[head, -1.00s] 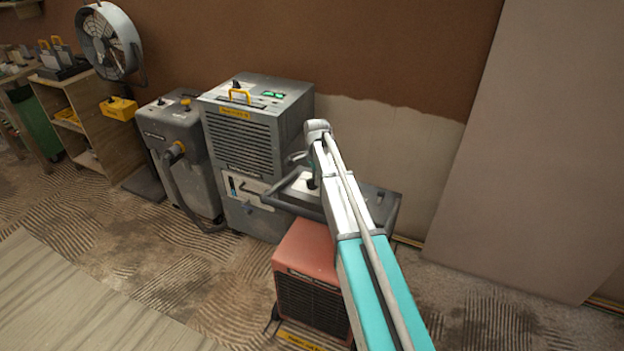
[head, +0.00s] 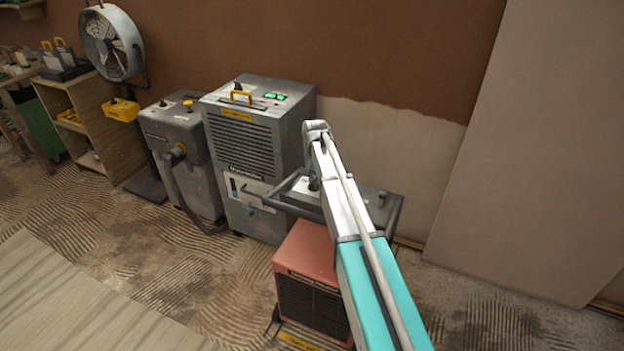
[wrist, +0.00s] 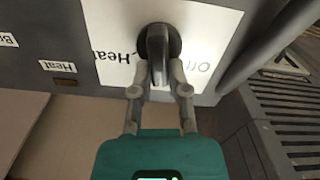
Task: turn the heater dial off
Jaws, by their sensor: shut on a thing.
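The grip bar points roughly up and down the picture, between the two words. My gripper (wrist: 160,82) is shut on the grip bar, one finger on each side. The head view does not show the fingertips clearly.
A grey bar handle (head: 282,205) runs around the heater's top. A tall grey dehumidifier (head: 252,150) stands close on its left, then a grey vacuum-like machine (head: 178,150). A pale board (head: 540,150) leans on the wall at the right. The floor in front is mostly clear.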

